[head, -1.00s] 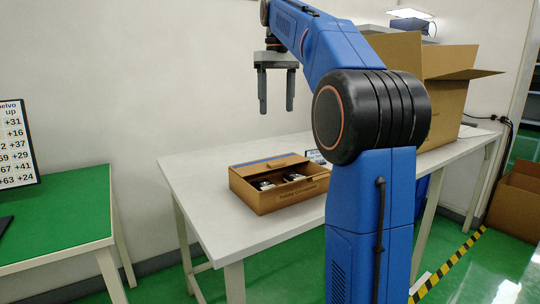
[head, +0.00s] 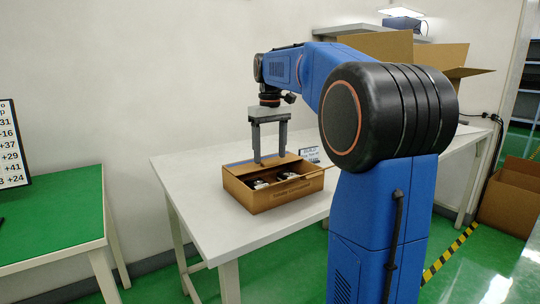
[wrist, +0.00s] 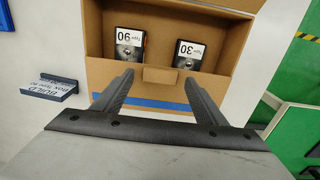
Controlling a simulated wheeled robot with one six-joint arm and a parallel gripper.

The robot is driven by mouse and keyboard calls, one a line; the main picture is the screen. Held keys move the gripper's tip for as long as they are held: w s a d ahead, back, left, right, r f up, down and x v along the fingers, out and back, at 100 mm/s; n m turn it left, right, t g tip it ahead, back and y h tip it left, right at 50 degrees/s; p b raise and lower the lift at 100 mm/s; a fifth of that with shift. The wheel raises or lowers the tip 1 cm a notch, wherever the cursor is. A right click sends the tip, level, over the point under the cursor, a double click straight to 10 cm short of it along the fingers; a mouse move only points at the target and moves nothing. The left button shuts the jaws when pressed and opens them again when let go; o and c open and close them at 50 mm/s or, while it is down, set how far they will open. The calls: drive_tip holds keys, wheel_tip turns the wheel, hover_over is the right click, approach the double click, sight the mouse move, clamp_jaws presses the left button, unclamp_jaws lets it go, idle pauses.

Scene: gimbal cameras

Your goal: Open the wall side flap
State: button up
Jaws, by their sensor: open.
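The brown cardboard box (head: 275,197) stands on the white table, its front part open. Its wall side flap (head: 255,170) lies over the back part, with a blue strip along the wall edge and a small tab (wrist: 160,75) at its inner edge. Two dark parts with white labels lie inside, one marked 90 (wrist: 129,42) and one marked 30 (wrist: 188,54). My gripper (head: 270,159) is open and points down over the flap. In the wrist view its fingers (wrist: 157,77) show on either side of the tab; I cannot tell whether they touch anything.
A small sign (wrist: 48,88) stands beside the box. A large open carton (head: 445,70) is farther right on the table, behind my arm. The wall is close behind the table. Clear tabletop (head: 195,190) lies left of the box.

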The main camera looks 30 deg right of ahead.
drive_tip(key=shift+f, duration=0.6)
drive_tip(key=c, duration=1.5)
drive_tip(key=shift+r, duration=0.1)
